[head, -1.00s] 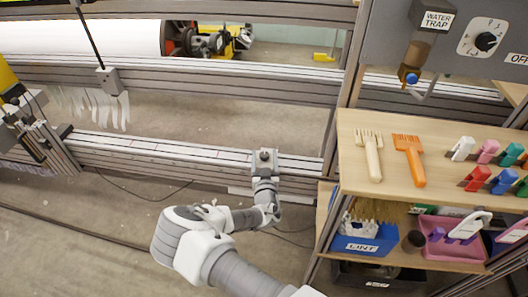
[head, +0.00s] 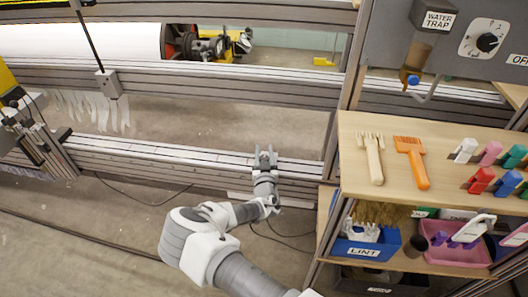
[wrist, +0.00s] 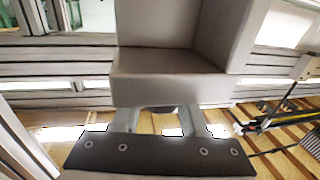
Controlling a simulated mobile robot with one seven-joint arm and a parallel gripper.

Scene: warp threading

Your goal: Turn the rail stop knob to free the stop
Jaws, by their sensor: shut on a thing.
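The rail stop (wrist: 170,75) fills the upper middle of the wrist view as a grey stepped block, very close to the camera. A small dark round part under it, the knob (wrist: 165,109), shows between my two fingers; most of it is hidden by the block. My gripper (wrist: 163,120) is shut on the knob from below. In the head view my gripper (head: 265,152) points up at the lower rail (head: 190,155), near its right end, and covers the stop and knob there.
A shelf unit (head: 455,140) stands close on the right, with combs and coloured clips on top and bins below. A grey carriage (head: 40,135) stands at the left of the rail. The rail between is clear.

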